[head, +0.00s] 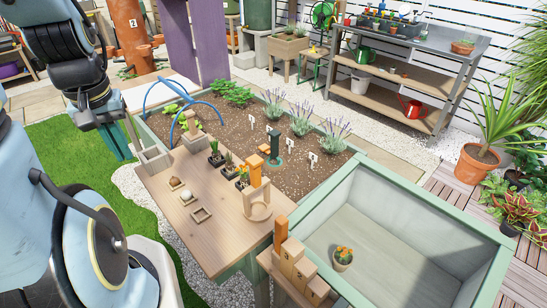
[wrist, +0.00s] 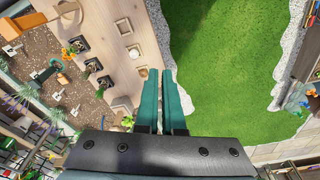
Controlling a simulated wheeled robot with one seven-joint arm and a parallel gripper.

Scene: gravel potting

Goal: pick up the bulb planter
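A tool with an upright orange handle (head: 254,170) stands in a wooden ring stand (head: 258,208) at the near right end of the planter's wooden ledge. It looks like the bulb planter, but its lower part is hard to make out. Its orange part also shows at the upper left edge of the wrist view (wrist: 10,28). My gripper (head: 118,148) is at the left in the head view, pointing down, well apart from the tool. In the wrist view its two green fingers (wrist: 160,72) have a narrow gap between them, with nothing held.
The wooden ledge (head: 195,225) carries small potted plants, square wooden frames and wooden blocks. Blue hoops (head: 185,82) arch over the bed's left end. Grass lies below my gripper.

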